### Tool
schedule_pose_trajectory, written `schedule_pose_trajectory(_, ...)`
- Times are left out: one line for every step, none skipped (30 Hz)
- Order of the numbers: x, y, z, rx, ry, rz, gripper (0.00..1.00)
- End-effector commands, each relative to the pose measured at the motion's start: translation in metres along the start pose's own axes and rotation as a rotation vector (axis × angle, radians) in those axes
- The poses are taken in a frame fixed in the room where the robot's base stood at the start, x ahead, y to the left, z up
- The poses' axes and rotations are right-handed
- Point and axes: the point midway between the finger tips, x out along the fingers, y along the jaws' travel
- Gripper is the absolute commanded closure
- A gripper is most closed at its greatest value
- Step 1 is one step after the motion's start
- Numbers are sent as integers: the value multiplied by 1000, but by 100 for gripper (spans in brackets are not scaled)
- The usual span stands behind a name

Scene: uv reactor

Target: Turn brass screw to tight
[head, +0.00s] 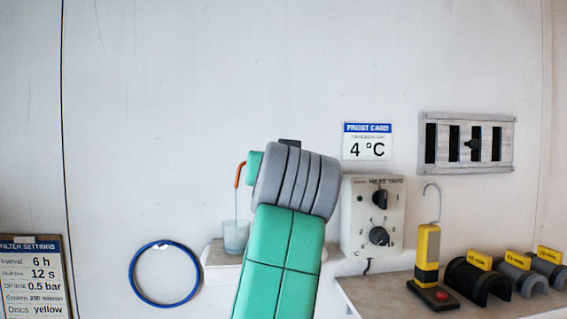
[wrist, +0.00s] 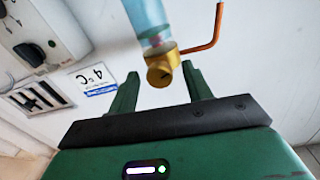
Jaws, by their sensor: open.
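The brass screw (wrist: 162,70) shows in the wrist view as a short brass cylinder with a small dark slot in its end face. It sits at the lower end of a clear blue tube (wrist: 147,20). A bent copper-coloured pipe (wrist: 207,38) runs off to its right. My gripper (wrist: 160,82) is open, with one green finger on each side below the screw. The screw appears between and just beyond the fingertips, and I cannot tell whether they touch it. In the head view my arm hides the screw and fingers; the copper pipe (head: 239,174) shows left of my wrist.
A glass beaker (head: 235,236) stands on a small shelf under the pipe. Right of my arm are a heat control box (head: 373,218), a frost card (head: 367,142) and a wall vent (head: 467,143).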

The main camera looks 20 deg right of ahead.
Motion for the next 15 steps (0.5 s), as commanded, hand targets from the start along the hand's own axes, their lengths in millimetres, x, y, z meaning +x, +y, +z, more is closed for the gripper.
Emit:
schedule_pose_trajectory(0,0,0,0,0,0,56)
schedule_pose_trajectory(0,0,0,0,0,0,62)
schedule_pose_trajectory(0,0,0,0,0,0,70)
schedule_pose_trajectory(0,0,0,0,0,0,76)
schedule_pose_trajectory(0,0,0,0,0,0,82)
schedule_pose_trajectory(0,0,0,0,0,0,90)
schedule_pose_trajectory(0,0,0,0,0,0,94)
schedule_pose_trajectory(0,0,0,0,0,0,94)
schedule_pose_trajectory(0,0,0,0,0,0,94)
schedule_pose_trajectory(0,0,0,1,0,0,94)
schedule_pose_trajectory(0,0,0,3,0,0,94)
schedule_pose_trajectory(0,0,0,6,0,0,94)
schedule_pose_trajectory(0,0,0,10,0,0,94)
schedule_pose_trajectory(0,0,0,16,-1,0,94)
schedule_pose_trajectory(0,0,0,27,-2,0,94)
